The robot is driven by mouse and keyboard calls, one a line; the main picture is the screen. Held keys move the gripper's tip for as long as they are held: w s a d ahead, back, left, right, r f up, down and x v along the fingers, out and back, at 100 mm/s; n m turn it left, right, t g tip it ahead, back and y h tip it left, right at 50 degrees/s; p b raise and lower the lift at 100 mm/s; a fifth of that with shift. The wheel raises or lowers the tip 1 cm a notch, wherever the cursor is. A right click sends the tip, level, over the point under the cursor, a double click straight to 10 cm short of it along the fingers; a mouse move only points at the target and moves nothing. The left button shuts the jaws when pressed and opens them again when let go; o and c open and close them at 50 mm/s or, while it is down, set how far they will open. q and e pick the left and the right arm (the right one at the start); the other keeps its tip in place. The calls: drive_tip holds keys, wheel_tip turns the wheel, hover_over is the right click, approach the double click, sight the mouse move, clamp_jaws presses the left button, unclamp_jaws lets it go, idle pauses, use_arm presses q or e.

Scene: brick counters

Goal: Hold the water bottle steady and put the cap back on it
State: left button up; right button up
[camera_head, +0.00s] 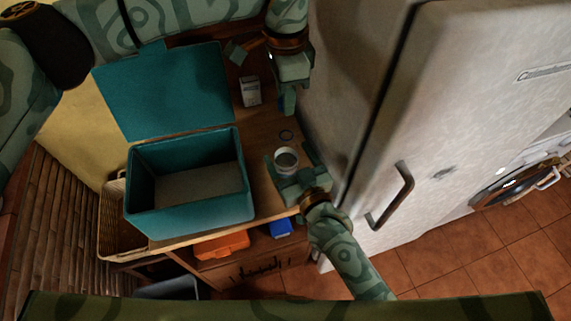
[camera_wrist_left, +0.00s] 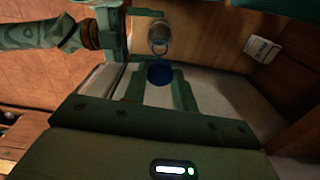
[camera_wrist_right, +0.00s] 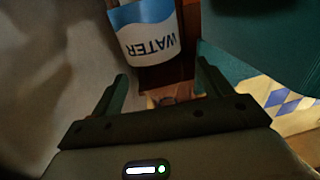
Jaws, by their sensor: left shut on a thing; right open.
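The water bottle (camera_head: 286,161) stands uncapped near the counter's front right, seen from above with its round top showing. Its white and blue WATER label (camera_wrist_right: 148,38) shows in the right wrist view. My right gripper (camera_head: 291,156) is open, with a finger on each side of the bottle and no clear grip on it. The blue cap (camera_wrist_left: 159,74) is between the fingers of my left gripper (camera_wrist_left: 159,88), which is shut on it. In the head view, my left gripper (camera_head: 287,102) is behind the bottle, apart from it. The cap is mostly hidden there.
A teal box (camera_head: 195,216) with its lid open stands left of the bottle. A fridge (camera_head: 420,110) rises close on the right.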

use_arm(q)
drive_tip(key=shift+w+d, duration=0.1)
drive_tip(key=shift+d, duration=0.05)
use_arm(e)
drive_tip(key=shift+x, duration=1)
drive_tip(key=shift+w, duration=0.35)
drive_tip(key=shift+s, duration=0.1)
drive_tip(key=c, duration=1.5)
use_arm(q)
hover_over(286, 131)
drive_tip(key=shift+w+f, duration=0.1)
drive_tip(key=shift+f, duration=2.4)
use_arm(e)
drive_tip(key=shift+o, duration=0.2)
drive_tip(key=shift+f, duration=0.1)
use_arm(q)
drive_tip(key=shift+f, duration=0.1)
drive_tip(key=shift+f, duration=0.8)
drive_tip(key=shift+f, duration=0.6)
